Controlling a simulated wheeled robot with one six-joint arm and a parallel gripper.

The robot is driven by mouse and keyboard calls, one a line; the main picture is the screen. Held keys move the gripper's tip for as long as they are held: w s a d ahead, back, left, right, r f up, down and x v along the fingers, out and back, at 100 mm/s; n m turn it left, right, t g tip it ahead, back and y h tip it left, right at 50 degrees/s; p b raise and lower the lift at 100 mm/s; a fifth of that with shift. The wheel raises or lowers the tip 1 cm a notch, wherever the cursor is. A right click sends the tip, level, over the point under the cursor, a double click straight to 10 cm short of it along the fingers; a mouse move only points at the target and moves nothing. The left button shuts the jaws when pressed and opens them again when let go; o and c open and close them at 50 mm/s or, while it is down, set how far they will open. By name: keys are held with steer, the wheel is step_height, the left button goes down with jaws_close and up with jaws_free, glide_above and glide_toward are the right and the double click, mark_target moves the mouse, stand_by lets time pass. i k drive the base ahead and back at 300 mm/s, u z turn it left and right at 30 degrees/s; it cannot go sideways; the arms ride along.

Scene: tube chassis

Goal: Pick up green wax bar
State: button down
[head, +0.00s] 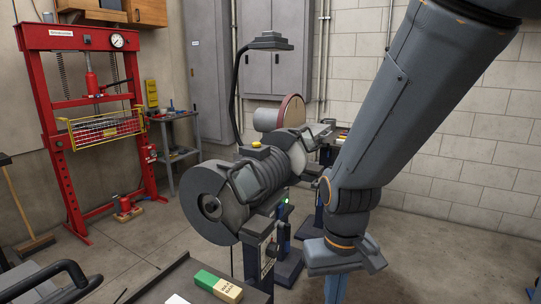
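The green wax bar (209,280) lies at the bottom of the head view, left of centre, on a dark flat surface (178,277). Its left part is green and its right part is a tan wrapper with small dark lettering. My gripper (345,264) hangs from my grey arm at the lower right of centre. It is to the right of the bar and clearly apart from it. I see it from behind and above, so the gap between its fingers is hard to make out. Nothing is visibly held in it.
A grey bench grinder (240,185) on a pedestal stands behind the bar. A white item (177,299) lies beside the bar, cut off by the frame. A red press (60,130) stands at the left. Open concrete floor (440,245) lies at the right.

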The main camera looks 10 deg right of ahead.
mark_target(223, 290)
steer(key=i, duration=0.6)
steer(key=z, duration=0.1)
steer(key=k, duration=1)
steer(key=z, duration=0.9)
steer(key=i, duration=0.7)
steer(key=u, duration=2.2)
steer(key=i, duration=0.5)
steer(key=u, duration=0.05)
